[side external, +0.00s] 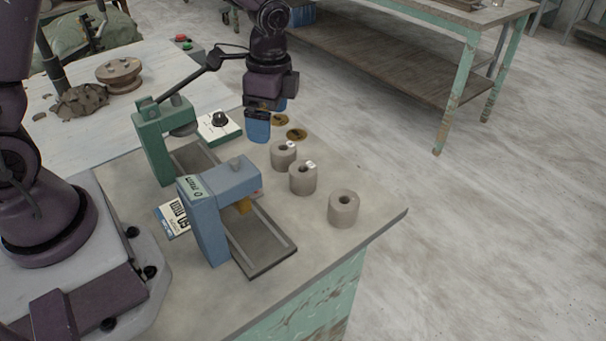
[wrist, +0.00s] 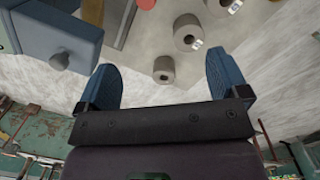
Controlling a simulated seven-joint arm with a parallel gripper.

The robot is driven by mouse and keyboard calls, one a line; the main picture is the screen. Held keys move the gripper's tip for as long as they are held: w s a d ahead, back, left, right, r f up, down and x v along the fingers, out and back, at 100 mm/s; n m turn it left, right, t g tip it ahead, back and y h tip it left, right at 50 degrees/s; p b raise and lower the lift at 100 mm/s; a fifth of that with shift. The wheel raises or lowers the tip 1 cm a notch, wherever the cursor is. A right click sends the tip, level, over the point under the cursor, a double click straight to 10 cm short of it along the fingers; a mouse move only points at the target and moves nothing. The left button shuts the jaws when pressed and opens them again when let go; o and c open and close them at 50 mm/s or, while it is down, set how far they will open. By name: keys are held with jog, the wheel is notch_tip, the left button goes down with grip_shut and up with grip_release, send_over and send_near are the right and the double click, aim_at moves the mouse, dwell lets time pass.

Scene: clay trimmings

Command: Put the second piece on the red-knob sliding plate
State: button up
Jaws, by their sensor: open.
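Three grey clay cylinders with holes in their tops stand in a slanting row on the bench: a far one (side external: 283,158), a middle one (side external: 303,182) and a near one (side external: 343,212). White tags show on the far and middle ones. No mark tells which is the second piece. In the wrist view, cylinders (wrist: 182,42) appear beyond my fingers. My gripper (side external: 267,127) is open and empty, above the bench near the far cylinder.
The blue press (side external: 205,215) and green press (side external: 152,150) stand left of the cylinders. A box with a black knob (side external: 219,122) is near my gripper.

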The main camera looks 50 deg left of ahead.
jog(key=w+f+m, duration=0.4)
jog(key=m, duration=0.5)
send_over(303, 170)
jog(key=shift+t, duration=0.4)
jog(key=f, duration=0.6)
jog(key=shift+s+a+f, duration=0.1)
jog(key=shift+a, duration=0.15)
jog(key=shift+d+f, duration=0.15)
jog(key=shift+f, duration=1.45)
jog(key=shift+d+f, duration=0.1)
jog(key=shift+f, duration=1.45)
